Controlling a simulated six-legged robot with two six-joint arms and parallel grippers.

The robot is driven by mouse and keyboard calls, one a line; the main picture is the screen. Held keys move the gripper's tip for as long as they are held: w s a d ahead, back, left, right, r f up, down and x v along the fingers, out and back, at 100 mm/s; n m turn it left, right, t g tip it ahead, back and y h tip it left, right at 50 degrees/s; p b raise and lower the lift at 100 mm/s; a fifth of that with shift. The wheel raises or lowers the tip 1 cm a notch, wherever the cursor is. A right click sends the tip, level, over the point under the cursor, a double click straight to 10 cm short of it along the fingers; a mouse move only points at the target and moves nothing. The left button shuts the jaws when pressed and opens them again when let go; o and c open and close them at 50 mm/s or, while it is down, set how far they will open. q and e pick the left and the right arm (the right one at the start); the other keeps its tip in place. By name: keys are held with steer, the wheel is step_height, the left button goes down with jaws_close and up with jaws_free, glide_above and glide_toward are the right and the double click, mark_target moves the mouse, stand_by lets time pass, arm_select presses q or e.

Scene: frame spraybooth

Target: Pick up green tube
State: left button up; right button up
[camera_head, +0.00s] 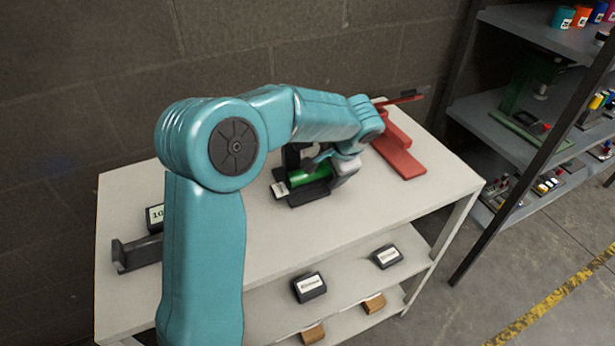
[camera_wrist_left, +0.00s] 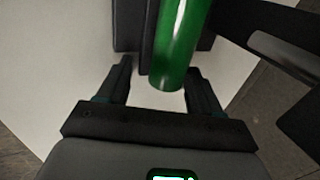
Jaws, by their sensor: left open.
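The green tube (camera_head: 310,173) lies in a dark holder (camera_head: 308,193) on the white table, partly hidden by my left arm and gripper. In the left wrist view the green tube (camera_wrist_left: 180,45) comes down from the top, its rounded end between and just beyond my fingers. My left gripper (camera_head: 322,160) is over the holder in the head view. In the left wrist view my left gripper (camera_wrist_left: 160,82) is open, with a dark finger on each side of the tube's line and nothing held. My right gripper is not in view.
A red stand (camera_head: 398,158) is on the table to the right of the holder. A dark bracket (camera_head: 135,254) and a labelled block (camera_head: 155,217) are at the left. Small labelled boxes (camera_head: 310,287) lie on the lower shelf. A grey rack (camera_head: 530,90) stands at the right.

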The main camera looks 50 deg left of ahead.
arm_select(q)
steer(key=shift+s+r, duration=0.1)
steer(key=shift+c, duration=0.3)
steer(key=c, duration=0.8)
steer(key=shift+c, duration=0.2)
steer(key=shift+r, duration=0.4)
step_height(320, 180, up, 2)
steer(key=shift+r, duration=0.25)
steer(key=s+d, duration=0.1)
steer(key=d, duration=0.4)
steer(key=s+d+b, duration=0.1)
steer(key=s+d, duration=0.1)
steer(key=d, duration=0.3)
steer(key=s+d+b, duration=0.1)
steer(key=d, duration=0.5)
steer(key=shift+s, duration=0.15)
steer(key=shift+s+d, duration=0.3)
steer(key=shift+d, duration=0.4)
